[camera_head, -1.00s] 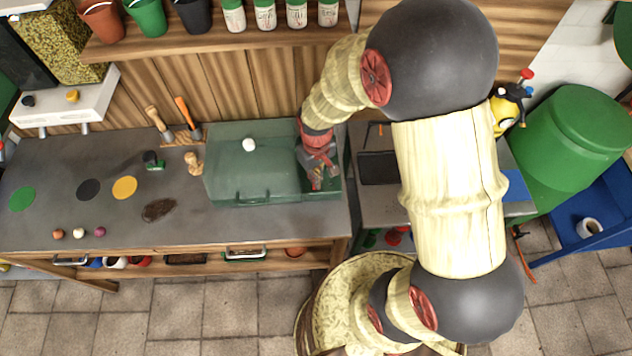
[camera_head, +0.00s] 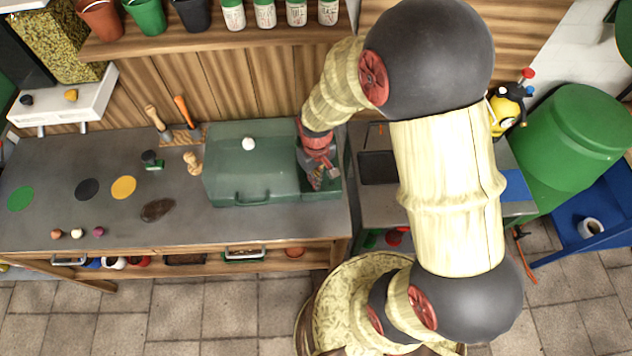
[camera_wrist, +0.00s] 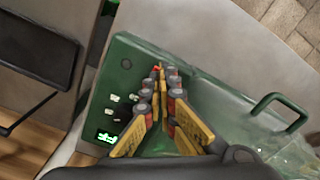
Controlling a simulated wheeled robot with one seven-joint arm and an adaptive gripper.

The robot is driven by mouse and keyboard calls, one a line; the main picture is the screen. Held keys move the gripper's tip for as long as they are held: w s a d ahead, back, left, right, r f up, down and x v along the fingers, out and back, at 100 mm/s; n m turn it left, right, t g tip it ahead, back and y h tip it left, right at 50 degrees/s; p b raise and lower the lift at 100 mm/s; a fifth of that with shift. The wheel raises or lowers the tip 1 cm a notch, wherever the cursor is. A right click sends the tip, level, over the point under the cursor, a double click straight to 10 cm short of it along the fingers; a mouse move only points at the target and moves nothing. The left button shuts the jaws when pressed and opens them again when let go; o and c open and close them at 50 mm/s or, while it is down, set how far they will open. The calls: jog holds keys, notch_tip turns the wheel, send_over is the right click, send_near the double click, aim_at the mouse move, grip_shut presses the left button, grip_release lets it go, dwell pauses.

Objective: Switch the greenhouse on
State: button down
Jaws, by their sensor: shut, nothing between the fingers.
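The greenhouse (camera_head: 250,170) is a green box with a see-through lid and a white knob (camera_head: 249,144) on top, standing on the workbench. Its lid is down. My gripper (camera_head: 318,182) is over the solid strip at its right end. In the wrist view that strip is a dark green panel (camera_wrist: 128,62) with several small white marks or buttons (camera_wrist: 113,98) and a lit green display (camera_wrist: 105,137). My gripper (camera_wrist: 167,72) is shut and empty, its tips beside a small red spot (camera_wrist: 156,68) on the panel. Whether they touch it I cannot tell.
A handle (camera_wrist: 280,115) sticks out from the greenhouse's front. Wooden-handled tools (camera_head: 157,120) and a small stamp-like wooden piece (camera_head: 192,162) lie to its left. A dark tray (camera_head: 378,167) is on the right.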

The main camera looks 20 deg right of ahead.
jog(key=shift+f, duration=0.5)
jog(key=shift+r, duration=0.1)
jog(key=shift+r+p, duration=2.45)
jog(key=shift+r, duration=1.05)
jog(key=shift+s, duration=0.1)
jog(key=s+r+m+t+b, duration=0.1)
jog(key=s+r+b, duration=0.4)
jog(key=r, duration=0.5)
jog(key=s+r+m+t+b, duration=0.1)
jog(key=s+r+t+b, duration=0.3)
jog(key=s+r, duration=0.4)
notch_tip(320, 180, up, 2)
jog(key=shift+s+t+b, duration=0.3)
jog(key=shift+s+b, duration=0.1)
jog(key=shift+b, duration=0.05)
